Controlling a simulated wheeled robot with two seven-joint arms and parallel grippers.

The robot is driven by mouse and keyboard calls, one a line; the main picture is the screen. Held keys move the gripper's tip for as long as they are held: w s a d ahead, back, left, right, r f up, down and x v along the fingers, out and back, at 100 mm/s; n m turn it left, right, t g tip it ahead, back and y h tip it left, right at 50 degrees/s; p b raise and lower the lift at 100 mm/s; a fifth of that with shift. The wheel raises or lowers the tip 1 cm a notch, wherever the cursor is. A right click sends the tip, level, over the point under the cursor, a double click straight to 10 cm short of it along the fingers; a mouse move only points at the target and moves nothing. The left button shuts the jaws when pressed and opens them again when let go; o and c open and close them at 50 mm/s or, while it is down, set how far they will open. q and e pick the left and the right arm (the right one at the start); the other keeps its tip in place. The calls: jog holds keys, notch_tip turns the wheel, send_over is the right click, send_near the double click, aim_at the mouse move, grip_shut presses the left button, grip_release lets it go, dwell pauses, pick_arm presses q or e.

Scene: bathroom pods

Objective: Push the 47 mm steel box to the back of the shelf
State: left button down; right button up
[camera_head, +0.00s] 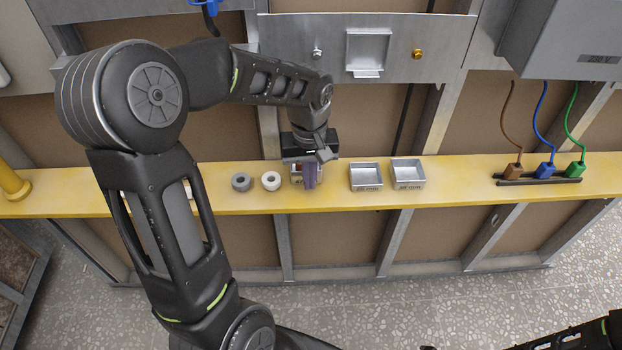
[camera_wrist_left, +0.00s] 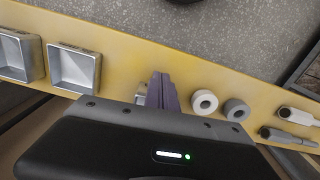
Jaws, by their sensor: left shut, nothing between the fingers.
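Three open steel boxes stand in a row on the yellow shelf (camera_head: 460,188): a left box (camera_head: 297,180), a middle box (camera_head: 366,178) and a right box (camera_head: 408,174). Their front labels are too small to read, so I cannot tell which is 47 mm. My left gripper (camera_head: 310,184) is shut and empty, its purple fingers pointing down at the left box and hiding much of it. In the left wrist view the fingers (camera_wrist_left: 160,88) cover most of that box; I cannot tell if they touch. The middle box (camera_wrist_left: 74,68) is clear there. My right gripper is out of view.
A grey ring (camera_head: 241,182) and a white ring (camera_head: 271,181) lie left of the boxes. Brown, blue and green plugs (camera_head: 545,170) with cables stand at the right. A metal panel (camera_head: 370,45) is above. The shelf is free between right box and plugs.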

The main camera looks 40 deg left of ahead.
pick_arm(q)
jog(key=shift+w+a, duration=0.25)
jog(key=shift+w, duration=0.05)
jog(key=shift+w+a, duration=0.65)
jog(key=shift+w, duration=0.1)
jog(key=shift+s, duration=0.1)
